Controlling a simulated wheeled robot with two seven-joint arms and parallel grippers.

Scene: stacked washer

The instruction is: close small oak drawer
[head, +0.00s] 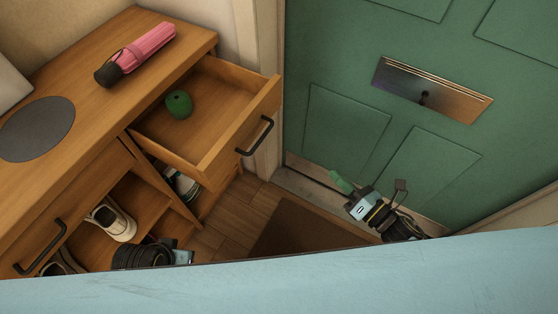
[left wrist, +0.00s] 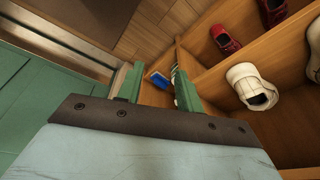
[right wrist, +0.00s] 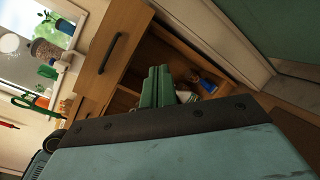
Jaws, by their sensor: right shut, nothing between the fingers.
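The small oak drawer (head: 232,125) stands pulled out of the oak cabinet in the head view, with a black handle (head: 255,137) on its front and a green rounded object (head: 178,104) inside. In the right wrist view an oak drawer front (right wrist: 122,35) with a black handle shows beyond the fingers. My right gripper (head: 340,182) is shut and empty, right of the drawer by the green door, apart from it. My left gripper (left wrist: 156,86) is open in its wrist view, with nothing held. In the head view its arm is low, by the cabinet's shelves, its fingertips not clear.
A pink umbrella (head: 141,48) and a dark round mat (head: 37,129) lie on the cabinet top. Shoes (head: 112,219) stand in the open cubbies. A second, shut front with a black handle is at left. The green door (head: 345,60) closes off the right side.

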